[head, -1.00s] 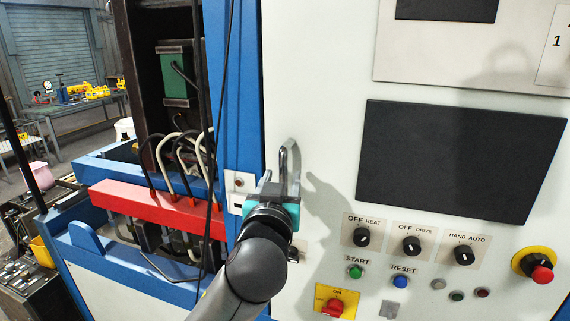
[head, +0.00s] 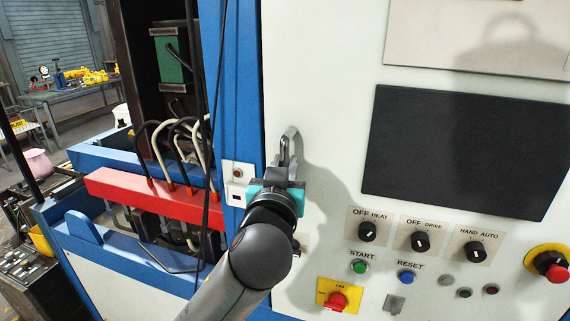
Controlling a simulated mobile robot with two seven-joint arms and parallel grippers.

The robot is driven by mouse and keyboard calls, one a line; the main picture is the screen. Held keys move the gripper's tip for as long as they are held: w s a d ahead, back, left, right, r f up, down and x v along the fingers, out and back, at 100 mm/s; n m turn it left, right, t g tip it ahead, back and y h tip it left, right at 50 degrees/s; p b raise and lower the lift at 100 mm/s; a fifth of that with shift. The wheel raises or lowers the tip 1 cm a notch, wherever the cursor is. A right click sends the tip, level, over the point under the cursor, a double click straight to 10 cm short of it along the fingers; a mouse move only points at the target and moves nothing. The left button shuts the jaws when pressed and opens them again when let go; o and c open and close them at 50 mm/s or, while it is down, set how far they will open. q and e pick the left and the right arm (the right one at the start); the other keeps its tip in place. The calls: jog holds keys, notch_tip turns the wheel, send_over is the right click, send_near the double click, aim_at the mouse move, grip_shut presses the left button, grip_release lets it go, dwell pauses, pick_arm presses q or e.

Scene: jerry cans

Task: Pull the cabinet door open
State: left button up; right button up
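The cabinet door (head: 325,60) is the large off-white panel in the head view, carrying a dark screen and controls. It looks closed, with no clear gap beside the blue frame (head: 240,90). A grey metal handle (head: 291,134) stands near the door's left edge. My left gripper (head: 285,154) reaches up from below, with its narrow fingers at the handle. The fingers and handle overlap, so whether they are closed around it cannot be made out. My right gripper is not in view.
Knobs and buttons (head: 419,240) line the lower door, with a red emergency button (head: 556,272) at right. Left of the frame are a red bar (head: 140,190) with hoses and hanging black cables (head: 207,150). A workbench (head: 75,95) stands far back left.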

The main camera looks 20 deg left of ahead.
pick_arm(q)
grip_shut()
dwell(0.9)
